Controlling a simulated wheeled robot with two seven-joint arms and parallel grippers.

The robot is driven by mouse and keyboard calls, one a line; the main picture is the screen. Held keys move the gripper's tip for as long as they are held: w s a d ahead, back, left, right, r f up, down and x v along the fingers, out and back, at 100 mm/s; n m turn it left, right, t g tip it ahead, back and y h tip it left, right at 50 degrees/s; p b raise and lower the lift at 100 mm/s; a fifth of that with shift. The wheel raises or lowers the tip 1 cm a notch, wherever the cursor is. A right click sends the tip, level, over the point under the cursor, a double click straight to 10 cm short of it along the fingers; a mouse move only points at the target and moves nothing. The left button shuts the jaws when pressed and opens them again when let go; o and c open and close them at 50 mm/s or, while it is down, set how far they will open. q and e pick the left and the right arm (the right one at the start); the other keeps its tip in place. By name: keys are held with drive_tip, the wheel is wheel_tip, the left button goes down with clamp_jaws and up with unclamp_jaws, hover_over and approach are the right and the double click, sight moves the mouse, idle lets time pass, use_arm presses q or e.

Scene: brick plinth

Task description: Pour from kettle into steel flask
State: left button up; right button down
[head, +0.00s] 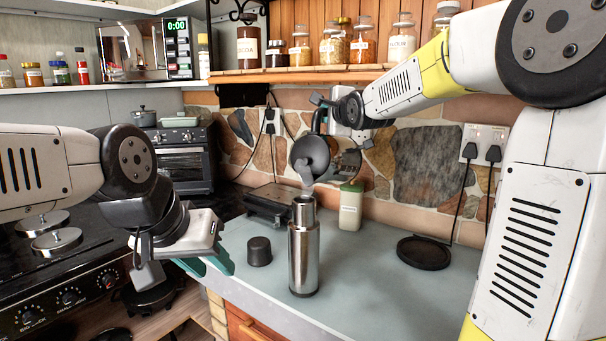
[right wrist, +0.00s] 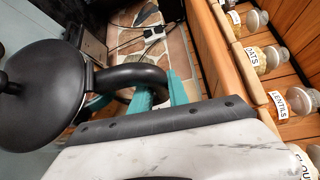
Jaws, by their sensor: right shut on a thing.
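The dark kettle (head: 312,150) is in the air above the counter, tilted, close above the steel flask's mouth. A pale grey shape hangs from it toward the flask; I cannot tell whether it is spout or liquid. My right gripper (right wrist: 160,92) is shut on the kettle's black handle (right wrist: 135,76); the kettle's dark round lid side (right wrist: 45,95) fills the left of the right wrist view. The steel flask (head: 303,255) stands upright and uncapped on the counter; its inside is hidden. My left gripper (head: 208,264) is empty, its teal fingers apart, left of the flask.
A black cap (head: 259,251) stands left of the flask. A black round base (head: 423,252) lies to the right. A pale green-lidded container (head: 350,208) and a dark appliance (head: 270,202) stand behind. A jar shelf (head: 300,75) runs above. The front right counter is clear.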

drive_tip(key=shift+w+r, duration=0.1)
drive_tip(key=shift+r, duration=0.05)
drive_tip(key=shift+w, duration=0.1)
drive_tip(key=shift+w+d+f+p, duration=0.3)
drive_tip(key=shift+w+f+p, duration=0.05)
drive_tip(key=shift+w+p, duration=0.1)
drive_tip(key=shift+w+f+m+g+p, duration=0.3)
drive_tip(key=shift+w+f+g, duration=0.1)
drive_tip(key=shift+f+g, duration=0.15)
drive_tip(key=shift+w+d+f+m+g+p, duration=0.35)
drive_tip(key=shift+w+d+f, duration=0.1)
drive_tip(key=shift+w+f, duration=0.15)
drive_tip(key=w+d+f+m+g+y+p, duration=0.1)
drive_tip(key=w+d+f+m+g, duration=0.1)
drive_tip(key=f, duration=0.5)
drive_tip(key=w+d+f+m+g+y+p, duration=0.1)
drive_tip(key=w+d+f+m+g+p, duration=0.1)
drive_tip(key=f, duration=0.5)
drive_tip(key=w+d+f+m+g+y+p, duration=0.1)
drive_tip(key=w+d+f+m+g+p, duration=0.1)
drive_tip(key=w+f+g, duration=0.3)
drive_tip(key=shift+w+d+f+g+y, duration=0.3)
drive_tip(key=shift+w+d+f, duration=0.45)
drive_tip(key=shift+w+f, duration=0.15)
